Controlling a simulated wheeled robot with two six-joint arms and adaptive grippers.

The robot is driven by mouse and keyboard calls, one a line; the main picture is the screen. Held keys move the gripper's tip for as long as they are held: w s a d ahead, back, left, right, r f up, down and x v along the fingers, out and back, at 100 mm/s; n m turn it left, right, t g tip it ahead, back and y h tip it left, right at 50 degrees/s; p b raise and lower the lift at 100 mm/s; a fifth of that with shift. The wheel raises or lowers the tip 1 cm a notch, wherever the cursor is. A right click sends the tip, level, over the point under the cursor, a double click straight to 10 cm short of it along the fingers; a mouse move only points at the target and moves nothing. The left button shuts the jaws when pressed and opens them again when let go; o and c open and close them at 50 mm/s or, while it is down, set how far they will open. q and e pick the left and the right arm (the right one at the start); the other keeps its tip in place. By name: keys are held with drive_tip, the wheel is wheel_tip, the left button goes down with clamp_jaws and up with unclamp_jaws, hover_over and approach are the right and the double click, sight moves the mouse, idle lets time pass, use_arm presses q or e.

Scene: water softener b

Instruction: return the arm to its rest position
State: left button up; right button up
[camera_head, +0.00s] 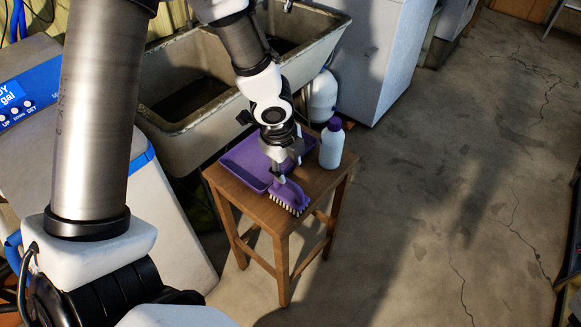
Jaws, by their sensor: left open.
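My left arm comes in from the left and reaches down over a small wooden stool. My left gripper (278,177) is open, pointing down just above or at the purple scrub brush (291,193); I cannot tell whether they touch. The brush has pale bristles and lies at the stool's front edge. The gripper and wrist hide part of a purple tray (240,172) on the stool. My right gripper is not in view.
The stool (283,221) also bears a white bottle with a purple cap (332,143) at the right. A grimy double sink (182,140) stands behind. A softener with a blue panel (30,95) is at the left. The concrete floor (450,180) at the right is clear.

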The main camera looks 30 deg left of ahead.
use_arm(q)
drive_tip(key=shift+s+r+p, duration=0.2)
drive_tip(key=shift+r+p, duration=0.1)
drive_tip(key=shift+r, duration=1)
